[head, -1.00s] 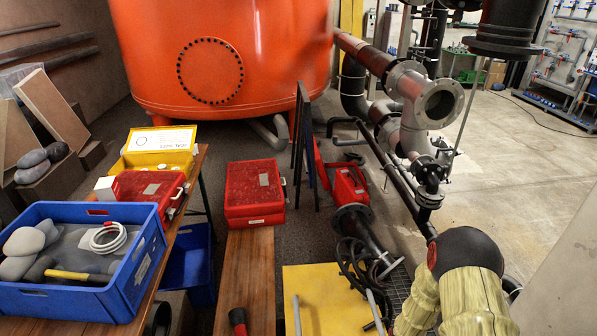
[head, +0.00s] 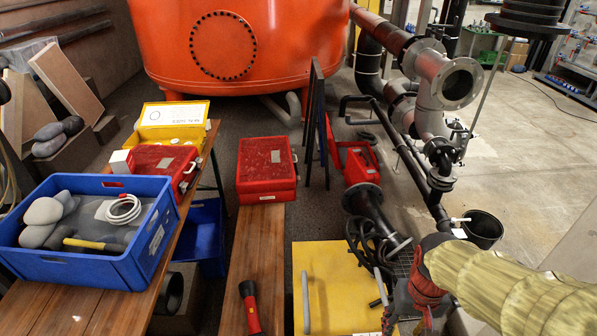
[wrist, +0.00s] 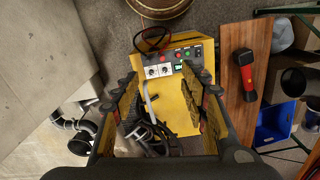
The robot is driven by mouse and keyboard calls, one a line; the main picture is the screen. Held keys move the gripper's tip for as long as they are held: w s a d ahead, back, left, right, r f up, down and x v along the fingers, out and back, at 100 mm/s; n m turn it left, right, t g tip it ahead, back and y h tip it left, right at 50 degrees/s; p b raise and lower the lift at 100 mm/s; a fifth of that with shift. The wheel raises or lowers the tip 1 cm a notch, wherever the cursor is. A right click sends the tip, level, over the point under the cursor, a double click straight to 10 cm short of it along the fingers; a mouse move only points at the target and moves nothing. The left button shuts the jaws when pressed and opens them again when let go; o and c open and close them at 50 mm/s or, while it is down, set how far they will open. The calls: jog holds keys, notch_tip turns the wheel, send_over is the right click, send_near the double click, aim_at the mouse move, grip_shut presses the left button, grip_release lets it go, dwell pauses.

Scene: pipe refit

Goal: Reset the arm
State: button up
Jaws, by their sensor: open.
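My arm (head: 500,290) in a pale yellow sleeve reaches in from the lower right of the head view. A dark and red part of it hangs beside the yellow machine. In the wrist view my gripper (wrist: 160,75) has its two dark fingers spread well apart, with nothing held between them. Below and between the fingers is the yellow machine (wrist: 175,105), with a control panel of buttons and dials. The same yellow machine (head: 335,280) shows from above in the head view. The fingertips do not show clearly in the head view.
A wooden bench (head: 238,265) holds a red case (head: 267,170) and a red-black torch (head: 250,305). A blue crate (head: 65,268) sits on the left table. Grey pipes (head: 430,95) and a black bucket (head: 483,230) stand near my arm.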

jog(key=s+a+r+t, duration=0.1)
jog(key=a+r+t, duration=0.1)
jog(key=r, duration=0.5)
jog(key=s+a+r+n+t, duration=0.1)
jog(key=a+r+t, duration=0.1)
jog(key=r, duration=0.6)
jog(key=shift+s+a+r+t, duration=0.2)
jog(key=shift+s+r+t, duration=0.15)
jog(key=shift+t, duration=0.45)
jog(key=shift+c, duration=0.3)
